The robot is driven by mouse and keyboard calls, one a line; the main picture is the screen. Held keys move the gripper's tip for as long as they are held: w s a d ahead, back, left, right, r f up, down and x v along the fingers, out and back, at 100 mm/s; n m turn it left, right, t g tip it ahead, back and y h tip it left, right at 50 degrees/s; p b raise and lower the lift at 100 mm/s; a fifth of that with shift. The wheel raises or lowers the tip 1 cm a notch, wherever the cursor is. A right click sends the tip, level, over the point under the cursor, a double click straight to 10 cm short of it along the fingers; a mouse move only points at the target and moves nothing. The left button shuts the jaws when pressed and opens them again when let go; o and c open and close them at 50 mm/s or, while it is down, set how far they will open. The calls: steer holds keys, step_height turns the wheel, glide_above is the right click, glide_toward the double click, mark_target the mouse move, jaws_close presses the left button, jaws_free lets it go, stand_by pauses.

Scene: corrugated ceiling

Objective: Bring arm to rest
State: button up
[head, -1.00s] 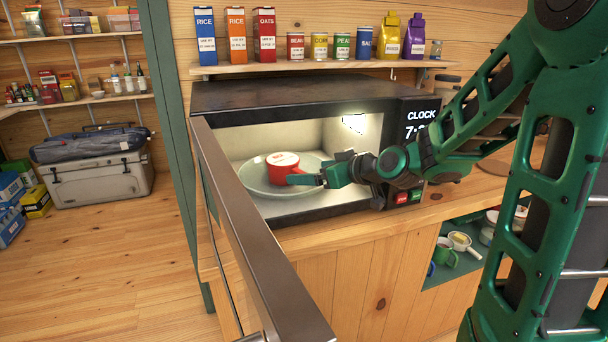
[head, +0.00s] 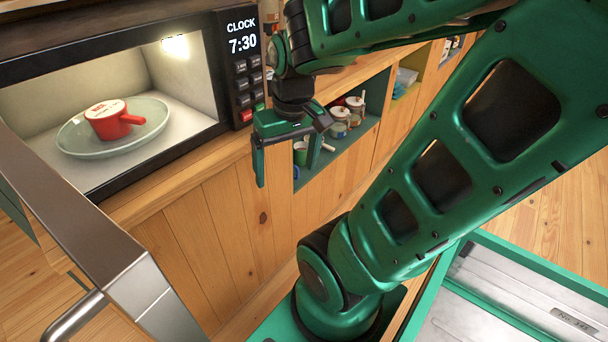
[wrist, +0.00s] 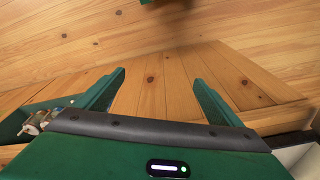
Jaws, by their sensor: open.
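My gripper (head: 286,165) is open and empty. It hangs with its fingers pointing down in front of the wooden cabinet, to the right of the microwave. In the wrist view its two green fingers (wrist: 158,92) are spread apart with nothing between them, and wooden planks show beyond. My green arm is folded, with its links crossing the right half of the head view. The red cup (head: 112,120) with a white top sits on the pale green glass plate (head: 75,140) inside the lit microwave (head: 118,178), apart from my gripper.
The microwave's open door (head: 85,235) stands out at the left front. The wooden counter front (head: 215,215) lies close behind my gripper. An open shelf (head: 340,150) to its right holds jars and mugs. Wooden floor shows at the far right.

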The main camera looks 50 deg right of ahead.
steer(key=s+m+g, duration=0.1)
steer(key=s+m, duration=0.1)
steer(key=s, duration=0.4)
steer(key=shift+r+g+y, duration=0.15)
steer(key=shift+g+y, duration=0.15)
steer(key=shift+g, duration=0.1)
steer(key=shift+w+d+f, duration=0.1)
steer(key=shift+w+f, duration=0.15)
steer(key=shift+w, duration=0.3)
